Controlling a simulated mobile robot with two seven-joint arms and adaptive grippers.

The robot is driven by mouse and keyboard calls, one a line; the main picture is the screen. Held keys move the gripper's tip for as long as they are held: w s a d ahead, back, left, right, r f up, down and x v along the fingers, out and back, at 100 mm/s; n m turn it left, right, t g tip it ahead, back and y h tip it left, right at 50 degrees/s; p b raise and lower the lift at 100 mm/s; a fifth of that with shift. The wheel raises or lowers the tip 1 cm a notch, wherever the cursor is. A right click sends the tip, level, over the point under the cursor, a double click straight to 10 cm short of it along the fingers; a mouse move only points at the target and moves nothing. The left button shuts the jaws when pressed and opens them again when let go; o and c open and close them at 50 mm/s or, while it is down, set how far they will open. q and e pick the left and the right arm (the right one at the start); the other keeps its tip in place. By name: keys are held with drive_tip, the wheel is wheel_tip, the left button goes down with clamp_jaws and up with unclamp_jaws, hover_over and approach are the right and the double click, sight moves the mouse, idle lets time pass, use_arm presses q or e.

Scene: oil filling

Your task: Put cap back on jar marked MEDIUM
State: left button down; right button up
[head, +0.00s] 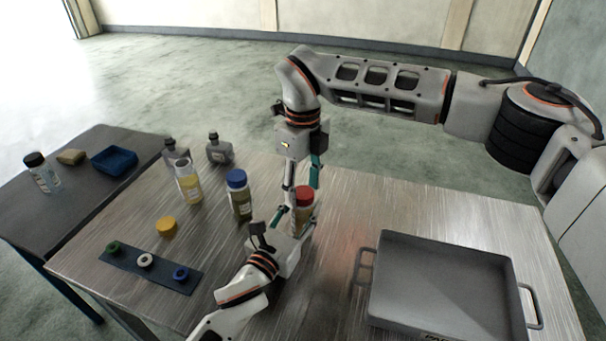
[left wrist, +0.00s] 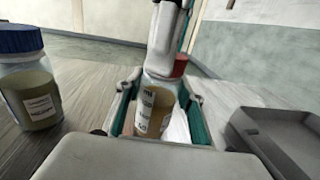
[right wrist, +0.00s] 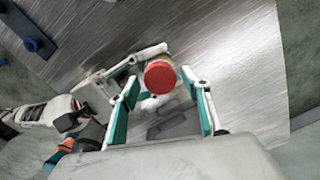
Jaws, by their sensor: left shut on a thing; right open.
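A jar of amber oil with a white label (left wrist: 155,108) stands on the table, held between the fingers of my left gripper (left wrist: 158,125), which is shut on it. The label's print is too blurred to read surely. A red cap (head: 304,193) sits at the jar's top; it also shows in the left wrist view (left wrist: 181,65) and the right wrist view (right wrist: 160,76). I cannot tell how firmly it is seated. My right gripper (right wrist: 161,92) points down from above, open, its fingers on either side of the red cap and apart from it.
A blue-capped jar (head: 239,200) and an uncapped jar of yellow oil (head: 188,186) stand left. A yellow cap (head: 167,226) and a dark strip with colored rings (head: 129,268) lie nearby. A grey tray (head: 445,250) fills the table's right. A side table (head: 95,185) stands far left.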

drive_tip(key=shift+f, duration=0.35)
drive_tip(key=shift+c, duration=0.4)
drive_tip(key=c, duration=1.1)
drive_tip(key=o, duration=1.3)
drive_tip(key=shift+c, duration=0.2)
drive_tip(key=shift+r, duration=0.1)
wheel_tip(320, 180, up, 12)
